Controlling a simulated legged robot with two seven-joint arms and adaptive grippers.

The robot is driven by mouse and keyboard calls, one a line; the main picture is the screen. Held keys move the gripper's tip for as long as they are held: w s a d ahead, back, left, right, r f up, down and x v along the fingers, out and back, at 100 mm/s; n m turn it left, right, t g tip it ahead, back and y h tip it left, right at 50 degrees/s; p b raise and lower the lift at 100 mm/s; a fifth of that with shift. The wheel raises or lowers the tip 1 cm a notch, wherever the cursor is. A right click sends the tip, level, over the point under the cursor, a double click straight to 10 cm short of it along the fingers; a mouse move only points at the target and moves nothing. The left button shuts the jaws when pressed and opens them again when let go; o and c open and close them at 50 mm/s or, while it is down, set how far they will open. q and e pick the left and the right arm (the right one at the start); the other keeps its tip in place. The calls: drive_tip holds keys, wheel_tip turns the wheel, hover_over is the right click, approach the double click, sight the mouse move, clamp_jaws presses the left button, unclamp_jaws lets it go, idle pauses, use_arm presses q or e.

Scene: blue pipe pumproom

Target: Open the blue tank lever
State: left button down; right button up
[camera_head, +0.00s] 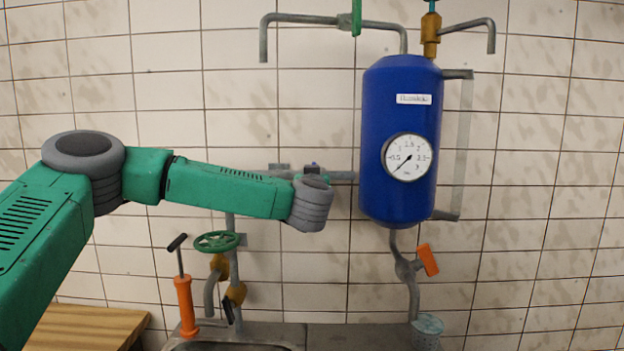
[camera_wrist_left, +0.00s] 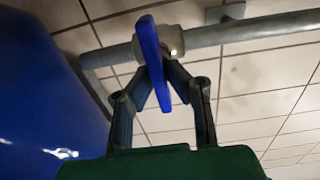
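The blue lever (camera_wrist_left: 150,45) sits on a valve body on a grey pipe in the left wrist view. The lever's lower end reaches down between the fingers towards the palm. In the head view my left wrist hides the gripper. My right gripper is in neither view.
The tank carries a round gauge (camera_head: 407,157). An orange-handled valve (camera_head: 427,260) is below it. A green handwheel (camera_head: 218,242) and an orange pump (camera_head: 186,306) stand below my left arm. A wooden surface (camera_head: 85,328) is at lower left. The tiled wall lies close behind.

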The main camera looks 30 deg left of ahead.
use_arm(q)
drive_tip(key=shift+d+r+n, duration=0.15)
drive_tip(key=shift+n, duration=0.15)
drive_tip(key=shift+a+n, duration=0.25)
drive_tip(key=shift+n, duration=0.25)
drive_tip(key=shift+a+n, duration=0.2)
drive_tip(key=shift+n, duration=0.6)
drive_tip(key=n+b, duration=0.2)
drive_tip(key=shift+d+n, duration=0.1)
drive_tip(key=shift+n, duration=0.2)
drive_tip(key=shift+s+a+f+n+b, duration=0.1)
drive_tip(key=shift+f+n+b, duration=0.05)
drive_tip(key=shift+n+b, duration=1.8)
drive_tip(key=shift+s+a+f+n+b, duration=0.1)
drive_tip(key=shift+n+b, duration=1.55)
drive_tip(key=shift+n, duration=0.55)
drive_tip(key=shift+a+f+n+b, duration=0.1)
drive_tip(key=shift+f+n+b, duration=0.05)
drive_tip(key=shift+n+b, duration=1.8)
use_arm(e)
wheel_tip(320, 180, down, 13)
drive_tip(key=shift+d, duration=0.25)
